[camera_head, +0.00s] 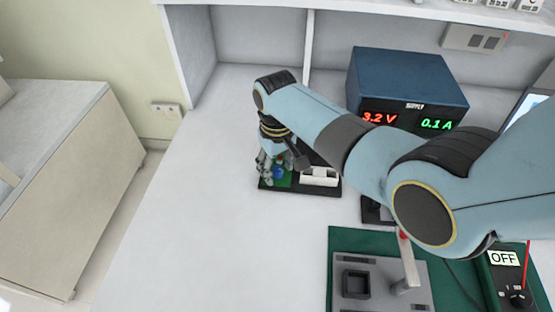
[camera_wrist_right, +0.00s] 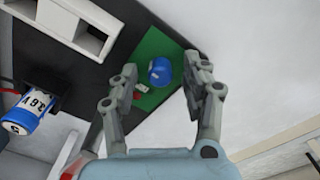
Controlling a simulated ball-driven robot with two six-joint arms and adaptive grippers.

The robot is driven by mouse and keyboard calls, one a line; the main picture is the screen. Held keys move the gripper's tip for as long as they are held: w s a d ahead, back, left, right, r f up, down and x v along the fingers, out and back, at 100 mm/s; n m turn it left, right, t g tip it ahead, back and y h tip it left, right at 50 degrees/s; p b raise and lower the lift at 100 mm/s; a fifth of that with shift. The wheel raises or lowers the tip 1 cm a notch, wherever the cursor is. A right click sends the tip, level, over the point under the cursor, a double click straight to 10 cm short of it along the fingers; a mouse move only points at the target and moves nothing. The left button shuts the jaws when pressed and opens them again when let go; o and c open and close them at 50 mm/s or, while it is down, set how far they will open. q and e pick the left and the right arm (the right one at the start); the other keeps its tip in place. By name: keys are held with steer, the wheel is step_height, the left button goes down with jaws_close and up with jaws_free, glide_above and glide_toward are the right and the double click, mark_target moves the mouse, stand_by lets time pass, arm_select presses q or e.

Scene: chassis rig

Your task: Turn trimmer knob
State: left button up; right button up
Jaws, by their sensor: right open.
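The trimmer knob (camera_wrist_right: 160,71) is a small blue cylinder standing on a green board (camera_wrist_right: 152,45). The board lies on a black base plate (camera_wrist_right: 104,78). In the right wrist view my right gripper (camera_wrist_right: 163,88) is open, with one finger on each side of the knob and a gap on both sides. My right arm covers part of this area. My left gripper is not in view.
A white holder (camera_head: 320,177) sits on the plate, right of the board. A battery-like cylinder marked 3.6 V (camera_wrist_right: 25,113) lies near it. A blue power supply (camera_head: 408,85) reading 3.2 V and 0.1 A stands behind. A grey fixture (camera_head: 378,282) is in front. The left worktop is clear.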

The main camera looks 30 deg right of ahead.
mark_target(277, 169)
step_height(277, 169, up, 12)
stand_by(0.4)
steer(key=shift+a, duration=0.1)
